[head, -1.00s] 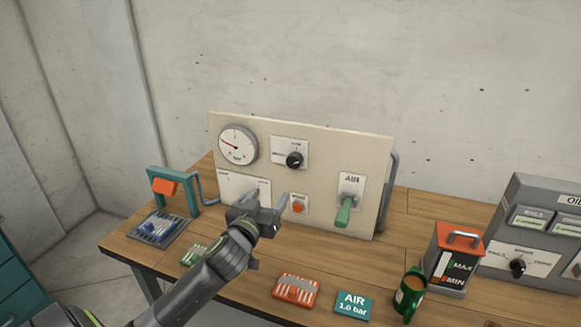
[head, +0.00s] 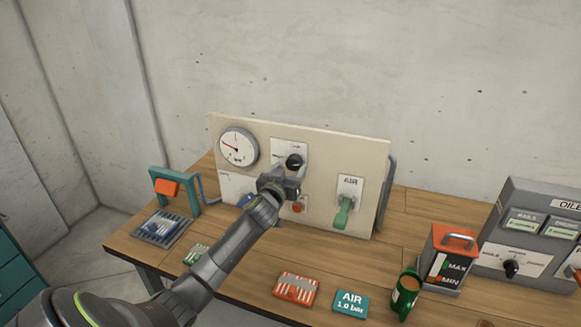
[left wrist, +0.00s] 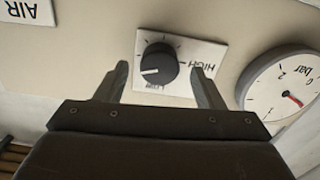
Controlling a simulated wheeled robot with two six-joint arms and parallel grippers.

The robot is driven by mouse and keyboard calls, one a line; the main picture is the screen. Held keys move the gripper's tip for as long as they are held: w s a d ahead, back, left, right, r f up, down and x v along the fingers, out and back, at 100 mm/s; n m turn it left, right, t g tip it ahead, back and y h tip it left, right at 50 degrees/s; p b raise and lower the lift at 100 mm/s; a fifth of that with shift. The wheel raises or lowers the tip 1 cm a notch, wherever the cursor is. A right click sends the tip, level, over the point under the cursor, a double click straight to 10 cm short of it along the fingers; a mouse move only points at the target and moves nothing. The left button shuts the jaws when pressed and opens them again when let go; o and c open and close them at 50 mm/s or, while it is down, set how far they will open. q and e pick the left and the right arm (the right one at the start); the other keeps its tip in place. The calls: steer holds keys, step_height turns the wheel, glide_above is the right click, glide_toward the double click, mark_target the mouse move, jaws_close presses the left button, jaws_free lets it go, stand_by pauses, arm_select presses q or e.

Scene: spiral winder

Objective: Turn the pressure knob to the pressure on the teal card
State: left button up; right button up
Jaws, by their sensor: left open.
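The black pressure knob (head: 294,161) sits on its white plate on the upright beige panel; in the left wrist view the knob (left wrist: 158,63) has a white pointer mark turned towards the LOW side. My left gripper (head: 284,170) is open in front of the knob. In the left wrist view its fingers (left wrist: 160,84) stand on either side of the knob, apart from it. The round gauge (head: 238,147) has a red needle; it also shows in the left wrist view (left wrist: 285,85). The teal card (head: 351,303) lies on the table and reads AIR 1.0 bar. My right gripper is not in view.
A green AIR lever (head: 343,212) and a red button (head: 299,207) are on the same panel.

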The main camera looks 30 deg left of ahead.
arm_select(q)
steer(key=shift+w+a, duration=0.1)
steer(key=shift+w, duration=0.5)
steer(key=c, duration=1)
steer(key=shift+o, duration=0.2)
